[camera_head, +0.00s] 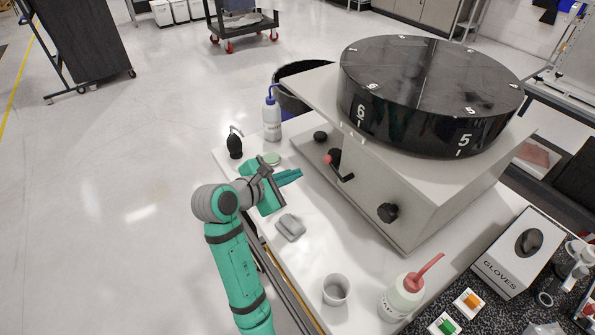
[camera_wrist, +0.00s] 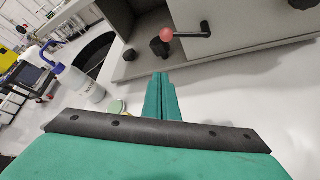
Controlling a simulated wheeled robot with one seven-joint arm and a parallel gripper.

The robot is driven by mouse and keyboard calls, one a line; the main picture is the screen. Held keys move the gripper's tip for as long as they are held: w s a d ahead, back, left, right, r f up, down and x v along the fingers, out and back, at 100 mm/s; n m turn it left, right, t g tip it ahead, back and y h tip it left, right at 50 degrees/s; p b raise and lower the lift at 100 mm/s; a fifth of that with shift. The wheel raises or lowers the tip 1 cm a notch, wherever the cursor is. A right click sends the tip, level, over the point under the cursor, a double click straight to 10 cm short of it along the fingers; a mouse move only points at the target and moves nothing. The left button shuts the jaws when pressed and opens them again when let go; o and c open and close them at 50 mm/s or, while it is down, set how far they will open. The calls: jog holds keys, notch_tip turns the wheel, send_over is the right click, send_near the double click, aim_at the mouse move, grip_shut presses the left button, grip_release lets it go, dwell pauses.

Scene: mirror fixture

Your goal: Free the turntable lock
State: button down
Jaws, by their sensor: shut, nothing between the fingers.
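The turntable is a black disc (camera_head: 430,90) with white numbers on its rim, on a pale grey housing (camera_head: 440,200). On the housing's front is a black crank-like lever (camera_head: 344,176) with a red ball (camera_head: 327,159); in the wrist view the red ball (camera_wrist: 166,34) and lever (camera_wrist: 190,35) lie just beyond my fingers. Black knobs sit at the upper left (camera_head: 320,136) and lower right (camera_head: 387,212). Which part is the lock, I cannot tell. My teal gripper (camera_head: 299,173) is shut and empty, left of the lever and apart from it; its fingertips (camera_wrist: 161,75) point towards the housing.
A wash bottle (camera_head: 271,118), a black dropper bottle (camera_head: 235,145) and a green-lidded dish (camera_head: 271,159) stand beyond my gripper. A grey block (camera_head: 291,227), white cup (camera_head: 336,290) and red-capped bottle (camera_head: 402,298) stand nearer. White bench is clear between the block and housing.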

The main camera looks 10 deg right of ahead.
jog(key=x, duration=0.8)
jog(key=shift+s, duration=0.1)
jog(key=shift+s+d+r, duration=0.25)
jog(key=shift+r, duration=0.3)
jog(key=shift+s+d+r, duration=0.25)
jog(key=shift+d+r, duration=0.05)
jog(key=shift+r, duration=0.25)
jog(key=shift+s+d+r, duration=0.25)
jog(key=shift+r, duration=0.3)
jog(key=shift+d, duration=0.15)
